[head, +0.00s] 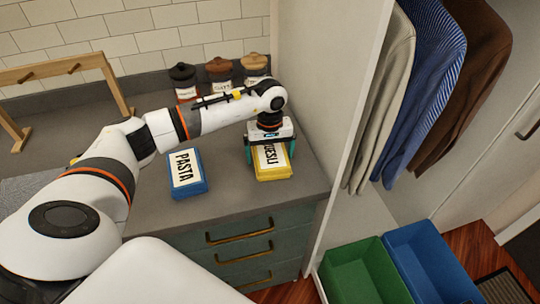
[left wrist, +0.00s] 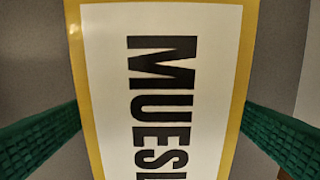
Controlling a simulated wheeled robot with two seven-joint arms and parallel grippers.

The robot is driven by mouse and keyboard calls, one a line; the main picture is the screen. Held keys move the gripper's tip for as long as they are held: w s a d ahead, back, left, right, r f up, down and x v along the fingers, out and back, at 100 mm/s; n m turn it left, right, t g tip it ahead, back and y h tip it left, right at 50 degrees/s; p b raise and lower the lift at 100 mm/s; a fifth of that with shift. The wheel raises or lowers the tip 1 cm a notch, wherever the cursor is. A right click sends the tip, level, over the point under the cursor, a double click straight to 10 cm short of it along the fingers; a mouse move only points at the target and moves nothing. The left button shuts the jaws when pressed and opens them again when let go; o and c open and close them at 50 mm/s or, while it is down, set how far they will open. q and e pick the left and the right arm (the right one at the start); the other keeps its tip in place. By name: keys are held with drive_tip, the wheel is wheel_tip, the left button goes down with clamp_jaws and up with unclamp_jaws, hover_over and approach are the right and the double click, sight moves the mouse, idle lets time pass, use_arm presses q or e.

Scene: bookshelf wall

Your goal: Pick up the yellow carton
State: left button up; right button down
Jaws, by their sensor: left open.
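The yellow carton (head: 273,174) lies on the grey counter with a white label reading MUESLI, partly hidden by my left gripper. In the left wrist view the carton (left wrist: 240,60) fills the middle, its label close below the camera. My left gripper (head: 270,150) is directly over the carton, pointing down, with its fingers spread to either side. My right gripper is not in view.
A blue PASTA carton (head: 188,190) lies left of the yellow one. Several lidded jars (head: 219,70) stand behind my arm. A wooden rack (head: 60,68) is at the left, a white partition (head: 335,80) close at the right. Green (head: 362,280) and blue bins (head: 430,260) stand on the floor.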

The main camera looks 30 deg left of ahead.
use_arm(q)
drive_tip(key=shift+f, duration=0.1)
drive_tip(key=shift+c, duration=0.9)
drive_tip(key=c, duration=0.8)
drive_tip(key=shift+c, duration=0.2)
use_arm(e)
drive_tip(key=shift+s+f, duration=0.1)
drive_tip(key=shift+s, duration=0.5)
use_arm(q)
drive_tip(key=shift+r, duration=0.2)
